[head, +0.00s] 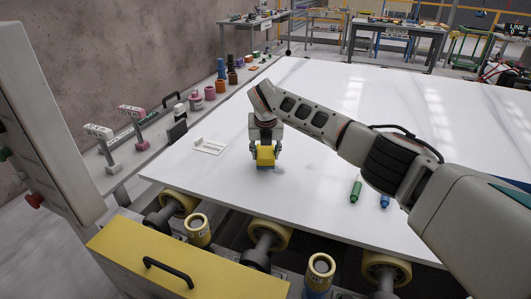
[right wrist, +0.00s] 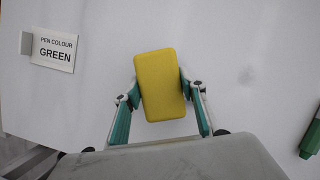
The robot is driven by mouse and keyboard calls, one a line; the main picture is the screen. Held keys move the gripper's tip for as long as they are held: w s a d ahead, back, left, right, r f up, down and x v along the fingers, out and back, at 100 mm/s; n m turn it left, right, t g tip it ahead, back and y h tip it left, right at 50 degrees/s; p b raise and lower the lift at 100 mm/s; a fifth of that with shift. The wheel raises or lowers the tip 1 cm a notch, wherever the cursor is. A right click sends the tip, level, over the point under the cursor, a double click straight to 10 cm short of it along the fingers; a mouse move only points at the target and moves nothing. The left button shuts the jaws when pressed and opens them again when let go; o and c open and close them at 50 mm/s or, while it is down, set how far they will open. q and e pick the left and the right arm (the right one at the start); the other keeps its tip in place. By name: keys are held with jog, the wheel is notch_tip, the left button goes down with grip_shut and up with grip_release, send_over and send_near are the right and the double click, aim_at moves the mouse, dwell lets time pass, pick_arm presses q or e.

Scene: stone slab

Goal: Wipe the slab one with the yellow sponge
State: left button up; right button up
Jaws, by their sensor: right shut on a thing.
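The white slab (head: 320,200) lies flat on yellow-ended rollers. My right gripper (head: 265,148) is over its left part, pointing down, shut on the yellow sponge (head: 266,155). In the right wrist view the sponge (right wrist: 160,85) sits between the two fingers, slightly tilted. Faint grey smudges show on the slab to its right in that view. My left gripper is not in view.
A white card (head: 209,146) reading "PEN COLOUR GREEN" in the right wrist view (right wrist: 53,52) is left of the sponge. A green marker (head: 355,191) and a blue marker (head: 384,201) lie on the slab. A side ledge holds clamps and coloured rolls (head: 195,101).

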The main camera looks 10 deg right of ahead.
jog(key=shift+f, duration=0.35)
jog(key=shift+f, duration=0.3)
jog(key=shift+f, duration=0.25)
jog(key=shift+r, duration=0.1)
